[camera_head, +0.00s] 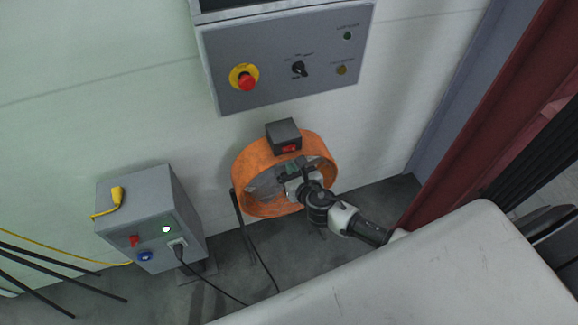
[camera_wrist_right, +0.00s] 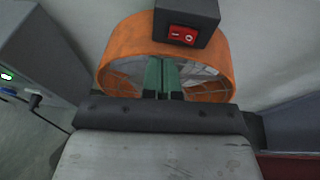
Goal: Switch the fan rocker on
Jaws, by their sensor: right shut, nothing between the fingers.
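The fan is an orange drum (camera_head: 252,161) standing low by the wall; it also shows in the right wrist view (camera_wrist_right: 115,62). A dark switch box (camera_head: 283,133) sits on top of it. The red fan rocker (camera_head: 289,148) is on the box's front face, and it shows larger in the right wrist view (camera_wrist_right: 183,35). My right gripper (camera_head: 285,172) is in front of the fan, below the rocker and apart from it. In the wrist view its greenish fingers (camera_wrist_right: 161,76) are together and empty, pointing toward the fan. My left gripper is not in view.
A grey control panel (camera_head: 290,60) with a red emergency button (camera_head: 247,83) hangs above the fan. A grey box (camera_head: 140,192) with a lit green lamp and plugged cable stands left. A dark red column (camera_head: 500,100) is at right.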

